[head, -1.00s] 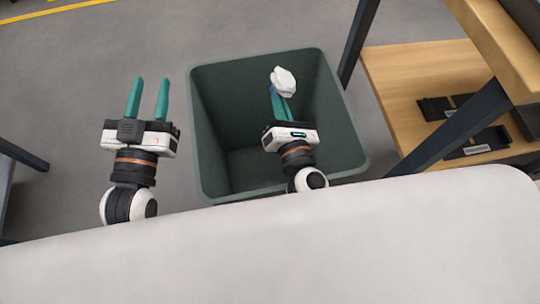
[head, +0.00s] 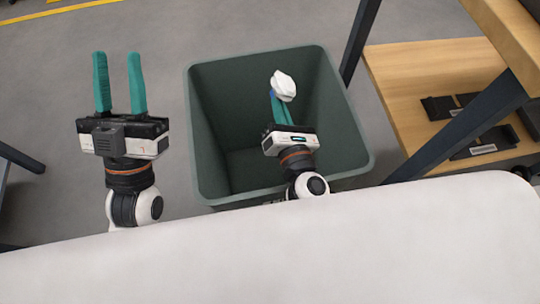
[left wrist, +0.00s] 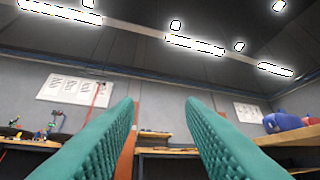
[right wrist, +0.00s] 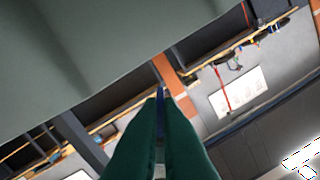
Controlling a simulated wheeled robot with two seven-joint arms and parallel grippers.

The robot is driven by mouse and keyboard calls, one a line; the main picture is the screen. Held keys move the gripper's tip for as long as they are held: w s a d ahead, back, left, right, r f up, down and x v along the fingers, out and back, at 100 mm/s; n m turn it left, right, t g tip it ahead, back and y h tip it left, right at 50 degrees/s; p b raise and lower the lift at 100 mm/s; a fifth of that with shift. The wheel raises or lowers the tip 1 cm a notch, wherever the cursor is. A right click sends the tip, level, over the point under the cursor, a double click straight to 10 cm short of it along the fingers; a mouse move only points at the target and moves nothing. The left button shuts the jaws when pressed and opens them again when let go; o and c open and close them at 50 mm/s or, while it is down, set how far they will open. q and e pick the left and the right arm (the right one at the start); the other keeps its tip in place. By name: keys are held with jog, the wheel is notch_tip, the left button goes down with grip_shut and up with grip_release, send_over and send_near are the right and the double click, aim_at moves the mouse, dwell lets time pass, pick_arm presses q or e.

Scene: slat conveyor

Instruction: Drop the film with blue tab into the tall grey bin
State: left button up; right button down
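The film (head: 284,86) is a white crumpled piece with a bit of blue at its lower left edge in the head view. My right gripper (head: 276,98) is shut on it, over the opening of the tall grey-green bin (head: 192,130). In the right wrist view my right fingers (right wrist: 160,100) are together with a sliver of blue between their tips; the white part does not show there. My left gripper (head: 118,58) is open and empty, left of the bin; the left wrist view shows its fingers (left wrist: 158,105) apart with nothing between them.
A wooden shelf unit (head: 400,70) with dark posts stands right of the bin, with black flat items (head: 480,140) on it. Grey floor (head: 150,30) is clear behind and left of the bin.

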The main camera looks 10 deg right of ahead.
aim_at(281, 93)
jog(key=c, duration=1.6)
grip_release()
jog(key=shift+o, duration=0.2)
jog(key=shift+r, duration=0.1)
